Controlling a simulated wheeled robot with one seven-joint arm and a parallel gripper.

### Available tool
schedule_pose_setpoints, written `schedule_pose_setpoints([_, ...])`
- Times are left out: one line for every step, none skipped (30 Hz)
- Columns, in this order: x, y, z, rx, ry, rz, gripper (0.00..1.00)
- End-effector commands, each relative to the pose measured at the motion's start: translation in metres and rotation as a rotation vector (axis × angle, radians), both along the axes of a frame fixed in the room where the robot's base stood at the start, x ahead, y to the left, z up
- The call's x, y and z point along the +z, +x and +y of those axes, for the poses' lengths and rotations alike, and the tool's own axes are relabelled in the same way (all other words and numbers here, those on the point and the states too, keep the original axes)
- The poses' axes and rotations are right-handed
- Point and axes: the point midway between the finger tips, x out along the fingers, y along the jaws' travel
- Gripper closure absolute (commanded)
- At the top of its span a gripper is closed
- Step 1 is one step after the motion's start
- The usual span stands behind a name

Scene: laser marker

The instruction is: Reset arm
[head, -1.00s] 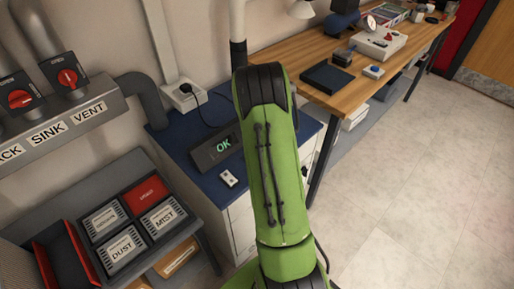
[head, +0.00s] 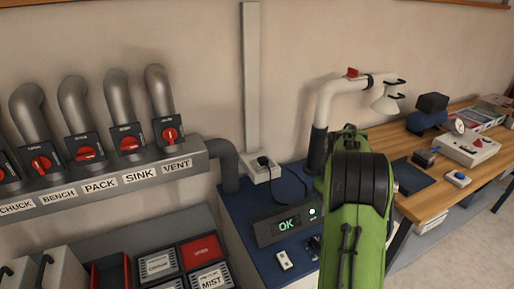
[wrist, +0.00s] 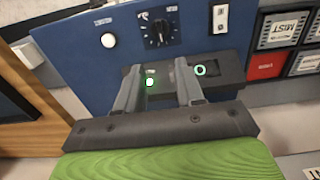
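My green arm (head: 352,235) rises at the lower right of the head view, and its black joint hides whatever is behind it. My gripper does not show there. In the wrist view my gripper (wrist: 157,70) has its two grey fingers apart with nothing visible between them. It is in front of the dark display box, whose green lit marks show between and beside the fingers. The same display box (head: 285,226) reads "OK" in the head view and stands on the blue-topped cabinet (head: 240,208).
A row of duct valves (head: 130,142) with red handles lines the left wall. Labelled bins (head: 210,278) sit below it. A white fume arm (head: 335,95) stands behind my arm. The wooden bench (head: 437,203) at right carries a white device (head: 472,150) and other items.

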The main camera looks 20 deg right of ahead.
Motion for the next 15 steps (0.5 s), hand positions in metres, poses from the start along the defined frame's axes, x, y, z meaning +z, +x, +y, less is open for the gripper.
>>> schedule_pose_setpoints([0.000,0.000,0.000,0.000,0.000,0.000,0.63])
schedule_pose_setpoints([0.000,0.000,0.000,0.000,0.000,0.000,0.63])
schedule_pose_setpoints([0.003,0.000,0.003,0.000,-0.001,-0.004,0.63])
schedule_pose_setpoints([0.007,0.000,0.007,0.000,-0.002,-0.011,0.63])
schedule_pose_setpoints([0.015,0.000,0.014,0.000,-0.003,-0.022,0.63])
schedule_pose_setpoints([0.028,-0.001,0.027,-0.002,-0.007,-0.043,0.63])
schedule_pose_setpoints([0.041,-0.003,0.041,-0.005,-0.010,-0.064,0.63])
schedule_pose_setpoints([0.054,-0.006,0.056,-0.007,-0.011,-0.088,0.63])
schedule_pose_setpoints([0.073,-0.013,0.079,-0.011,-0.014,-0.120,0.63])
schedule_pose_setpoints([0.085,-0.020,0.097,-0.013,-0.014,-0.144,0.63])
schedule_pose_setpoints([0.096,-0.028,0.113,-0.016,-0.013,-0.169,0.63])
schedule_pose_setpoints([0.109,-0.040,0.135,-0.019,-0.013,-0.199,0.63])
schedule_pose_setpoints([0.117,-0.050,0.150,-0.019,-0.013,-0.223,0.63])
schedule_pose_setpoints([0.124,-0.061,0.165,-0.020,-0.012,-0.246,0.63])
schedule_pose_setpoints([0.132,-0.077,0.183,-0.020,-0.009,-0.276,0.63])
